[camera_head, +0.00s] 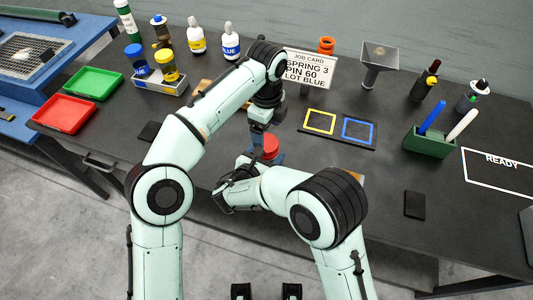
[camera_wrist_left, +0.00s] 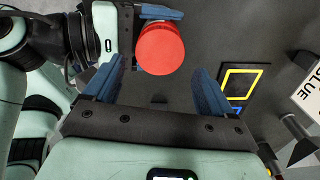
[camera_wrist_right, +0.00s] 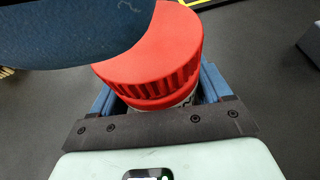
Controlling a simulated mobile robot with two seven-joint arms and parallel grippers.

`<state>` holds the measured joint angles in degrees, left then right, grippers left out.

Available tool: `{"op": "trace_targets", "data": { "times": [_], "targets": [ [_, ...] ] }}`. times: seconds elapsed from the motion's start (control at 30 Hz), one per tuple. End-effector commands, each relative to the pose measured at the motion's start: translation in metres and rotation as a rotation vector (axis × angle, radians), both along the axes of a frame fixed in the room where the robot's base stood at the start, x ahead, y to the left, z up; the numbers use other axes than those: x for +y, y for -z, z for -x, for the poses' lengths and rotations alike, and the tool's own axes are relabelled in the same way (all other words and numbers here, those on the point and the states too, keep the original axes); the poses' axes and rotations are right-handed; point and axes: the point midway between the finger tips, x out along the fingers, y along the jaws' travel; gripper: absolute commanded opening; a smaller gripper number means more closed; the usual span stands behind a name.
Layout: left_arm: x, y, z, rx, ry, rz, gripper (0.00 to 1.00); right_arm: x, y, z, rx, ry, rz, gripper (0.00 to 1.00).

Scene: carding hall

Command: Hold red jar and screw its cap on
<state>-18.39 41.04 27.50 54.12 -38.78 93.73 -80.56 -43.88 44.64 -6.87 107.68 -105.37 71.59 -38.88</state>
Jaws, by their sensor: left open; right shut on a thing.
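The red jar's ribbed red cap (camera_wrist_right: 155,60) sits on top of the jar (camera_wrist_right: 165,103), with a red band and a bit of pale label below it. I cannot tell how tight the cap is. My right gripper (camera_wrist_right: 160,92) is shut on the jar below the cap. In the left wrist view the round cap top (camera_wrist_left: 160,48) lies just beyond and between the open fingers of my left gripper (camera_wrist_left: 158,70). In the head view the left gripper (camera_head: 262,132) is over the cap (camera_head: 269,148), and one left finger crosses the right wrist view.
Bottles and yellow- and blue-capped jars (camera_head: 166,66) stand at the back left, with green (camera_head: 94,83) and red (camera_head: 63,112) trays further left. A job card (camera_head: 309,68) stands behind my left gripper. A mat with yellow and blue squares (camera_head: 337,129) and a green pen holder (camera_head: 430,141) lie right.

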Motion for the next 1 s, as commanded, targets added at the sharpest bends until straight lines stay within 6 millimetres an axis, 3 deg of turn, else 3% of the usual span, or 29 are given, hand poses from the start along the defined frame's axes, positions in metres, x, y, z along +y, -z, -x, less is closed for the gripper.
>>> {"op": "trace_targets", "data": {
  "times": [0.17, 0.27, 0.8, 1.0],
  "targets": [
    [0.003, -0.002, -0.002, 0.008, -0.126, 0.019, 0.92, -0.004, 0.0, -0.001, 0.001, 0.009, 0.001, 0.0],
    [0.003, -0.002, -0.001, 0.017, -0.3, 0.013, 0.92, -0.003, 0.0, -0.001, 0.0, 0.007, 0.001, 0.0],
    [0.001, -0.017, 0.0, 0.022, -1.591, -0.016, 0.92, 0.0, 0.0, 0.0, 0.0, 0.0, 0.0, 0.0],
    [0.001, -0.025, 0.0, 0.011, -1.959, -0.01, 0.92, 0.0, 0.0, 0.0, 0.0, 0.0, 0.0, 0.0]
  ]
}}
